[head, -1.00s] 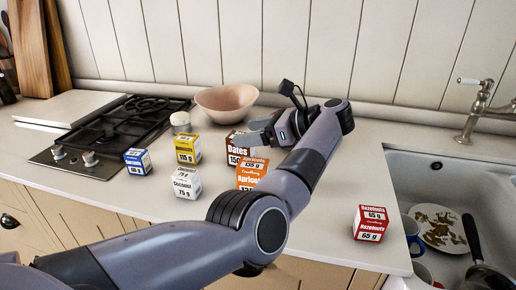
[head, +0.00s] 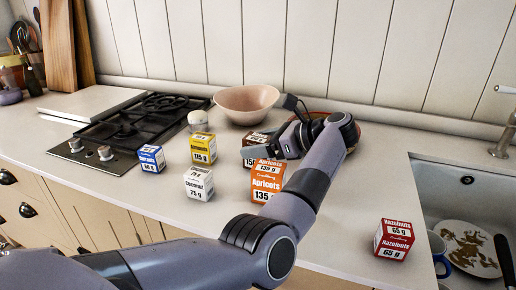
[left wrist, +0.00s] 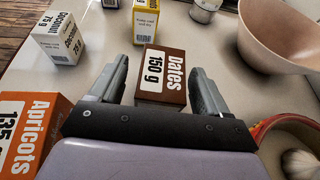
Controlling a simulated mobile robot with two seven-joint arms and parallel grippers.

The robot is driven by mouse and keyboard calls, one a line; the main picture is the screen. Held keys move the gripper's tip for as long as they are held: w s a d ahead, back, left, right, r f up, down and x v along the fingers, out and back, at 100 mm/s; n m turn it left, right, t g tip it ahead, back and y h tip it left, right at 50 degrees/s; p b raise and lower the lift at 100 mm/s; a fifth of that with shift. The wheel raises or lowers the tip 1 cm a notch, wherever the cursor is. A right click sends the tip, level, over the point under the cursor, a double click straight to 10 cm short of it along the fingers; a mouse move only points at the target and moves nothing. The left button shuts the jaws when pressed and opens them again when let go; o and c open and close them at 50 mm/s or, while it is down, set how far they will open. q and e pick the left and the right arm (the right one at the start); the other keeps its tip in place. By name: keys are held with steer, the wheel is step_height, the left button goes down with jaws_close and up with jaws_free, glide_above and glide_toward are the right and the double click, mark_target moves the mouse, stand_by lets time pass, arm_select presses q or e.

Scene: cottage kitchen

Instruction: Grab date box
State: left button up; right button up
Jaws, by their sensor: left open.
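The brown date box (left wrist: 162,78), labelled Dates 150 g, stands on the counter. In the left wrist view it sits between the two open fingers of my left gripper (left wrist: 157,85), with a gap visible on the left side. In the head view the date box (head: 249,155) is partly hidden behind the orange apricots box and my left gripper (head: 276,141). The orange apricots box (head: 267,183) stands just in front of it and is close to the gripper in the left wrist view. My right gripper is not in view.
A pink bowl (head: 246,103) stands behind the date box. Yellow (head: 203,149), white coconut (head: 198,183) and blue (head: 151,159) boxes stand to the left, near the hob (head: 130,125). A red hazelnuts box (head: 394,239) stands near the sink (head: 425,180).

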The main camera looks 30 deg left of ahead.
arm_select(q)
steer(key=shift+x, duration=1.2)
steer(key=c, duration=1.2)
steer(key=shift+o, duration=0.2)
